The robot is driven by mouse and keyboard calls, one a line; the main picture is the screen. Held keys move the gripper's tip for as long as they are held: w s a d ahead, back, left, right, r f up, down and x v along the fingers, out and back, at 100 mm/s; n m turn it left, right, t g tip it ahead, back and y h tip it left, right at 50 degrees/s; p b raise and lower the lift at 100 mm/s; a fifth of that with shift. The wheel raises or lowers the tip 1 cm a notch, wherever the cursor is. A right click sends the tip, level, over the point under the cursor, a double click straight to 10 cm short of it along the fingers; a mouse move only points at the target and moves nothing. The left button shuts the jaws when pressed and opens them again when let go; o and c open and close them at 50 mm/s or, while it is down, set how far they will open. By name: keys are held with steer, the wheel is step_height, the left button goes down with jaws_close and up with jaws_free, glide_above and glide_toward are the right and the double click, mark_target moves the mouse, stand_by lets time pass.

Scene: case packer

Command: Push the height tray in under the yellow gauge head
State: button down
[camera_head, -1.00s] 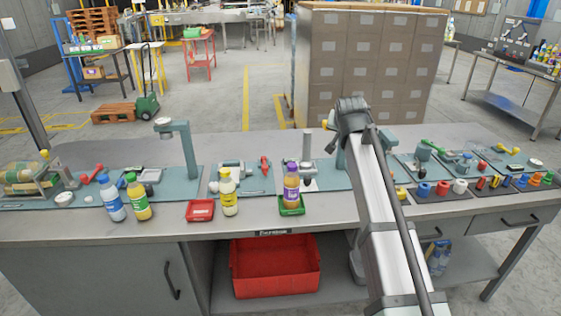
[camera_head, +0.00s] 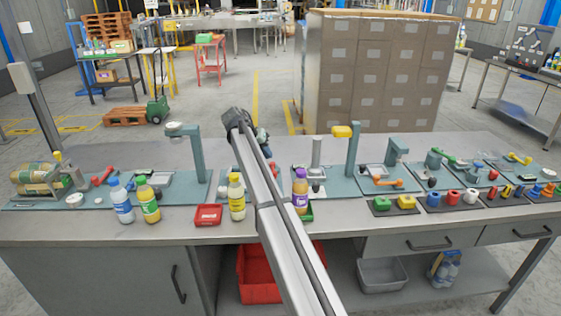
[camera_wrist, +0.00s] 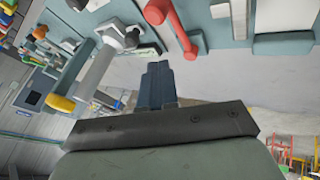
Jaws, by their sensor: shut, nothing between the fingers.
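The yellow gauge head (camera_head: 342,131) sits on a teal post at the back of the middle bench; a yellow part at the left of the wrist view (camera_wrist: 60,103) may be it. A small green tray (camera_head: 309,213) at the bench's front edge carries a purple-capped bottle (camera_head: 300,190), partly behind my arm. An empty red tray (camera_head: 208,215) lies further left. I cannot tell for sure which tray is the height tray. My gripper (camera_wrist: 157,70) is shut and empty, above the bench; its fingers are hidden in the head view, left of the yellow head.
A yellow-green bottle (camera_head: 148,200), a blue one (camera_head: 121,201) and a cream one (camera_head: 236,197) stand along the front. A grey post fixture (camera_head: 316,165) stands between my arm and the yellow head. A red handle (camera_wrist: 172,28) is near my fingers. Another post with a pale head (camera_head: 175,128) is left.

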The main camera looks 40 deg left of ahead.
mark_target(312, 169)
steer(key=x, duration=0.9)
steer(key=shift+w+d+f, duration=0.15)
steer(key=shift+f, duration=0.05)
steer(key=shift+w+d, duration=0.6)
steer(key=shift+d, duration=0.35)
steer(key=shift+w+d+f, duration=0.1)
steer(key=shift+w+d, duration=0.5)
steer(key=shift+d, duration=0.05)
steer(key=w+d, duration=0.6)
steer(key=shift+w+d, duration=0.35)
